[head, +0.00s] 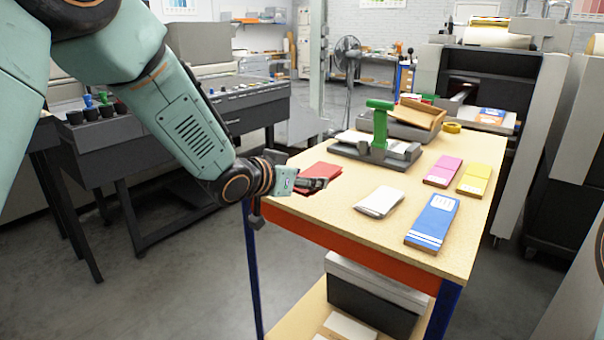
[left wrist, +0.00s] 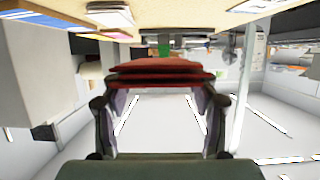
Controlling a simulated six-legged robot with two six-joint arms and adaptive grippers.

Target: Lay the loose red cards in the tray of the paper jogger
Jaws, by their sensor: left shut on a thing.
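My left gripper (head: 314,184) is at the near left edge of the table and is shut on the red cards (head: 320,172). In the left wrist view the red cards (left wrist: 160,70) lie as a layered stack across the fingertips of the left gripper (left wrist: 158,86). Whether the stack still touches the table top cannot be told. A grey machine with a tilted tan tray (head: 421,112) stands at the back of the table and looks like the paper jogger. The tray's inside is mostly hidden. My right gripper is not in view.
A green-handled tool on a grey base (head: 379,128) stands on the table (head: 350,232) before the tilted tray. White (head: 380,201), blue (head: 432,221), pink (head: 443,171) and yellow (head: 474,180) stacks lie to the right. A yellow tape roll (head: 452,128) sits behind.

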